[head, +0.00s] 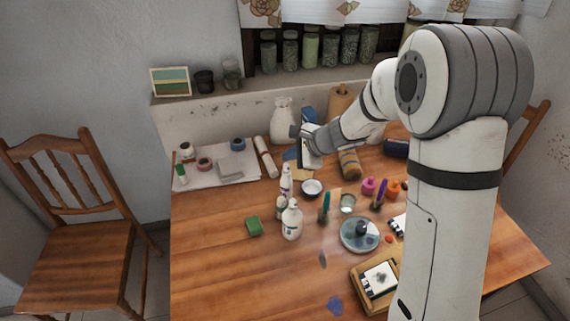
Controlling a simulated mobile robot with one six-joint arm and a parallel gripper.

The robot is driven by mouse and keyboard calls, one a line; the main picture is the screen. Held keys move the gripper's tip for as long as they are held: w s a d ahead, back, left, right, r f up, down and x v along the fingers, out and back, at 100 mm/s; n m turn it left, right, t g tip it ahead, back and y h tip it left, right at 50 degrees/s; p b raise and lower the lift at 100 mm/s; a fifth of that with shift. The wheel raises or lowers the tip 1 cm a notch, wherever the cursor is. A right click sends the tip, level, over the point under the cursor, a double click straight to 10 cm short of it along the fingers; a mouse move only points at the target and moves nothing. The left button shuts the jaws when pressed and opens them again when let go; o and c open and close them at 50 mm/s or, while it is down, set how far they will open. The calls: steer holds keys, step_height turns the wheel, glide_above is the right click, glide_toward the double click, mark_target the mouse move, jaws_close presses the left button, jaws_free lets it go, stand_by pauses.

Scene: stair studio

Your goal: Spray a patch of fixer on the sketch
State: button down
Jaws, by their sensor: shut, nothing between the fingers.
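A small white sheet with a dark drawing, likely the sketch (380,279), lies on a wooden board at the table's front, partly hidden by my arm. Two white bottles stand upright left of the table's middle: a slim one (286,184) and a wider one (292,221) in front of it. Either may be the fixer; their labels are too small to read. My gripper (307,158) is shut and empty, at the back of the table, above and behind the bottles and apart from them.
A white dish (312,188), a glass (347,203), a round palette (361,234), and pink and orange pots crowd the middle. A green sponge (253,226) lies left of the bottles. The table's front left is clear.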

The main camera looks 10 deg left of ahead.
stand_by(0.4)
steer(key=shift+f+b, duration=0.45)
steer(key=shift+b, duration=0.2)
steer(key=shift+f+b, duration=0.5)
steer(key=shift+b, duration=0.05)
stand_by(0.5)
steer(key=shift+r, duration=0.1)
steer(key=shift+r+p, duration=0.6)
steer(key=shift+r, duration=0.3)
steer(key=shift+r, duration=0.1)
step_height(320, 180, up, 6)
steer(key=p, duration=0.4)
steer(key=shift+p, duration=0.3)
stand_by(2.0)
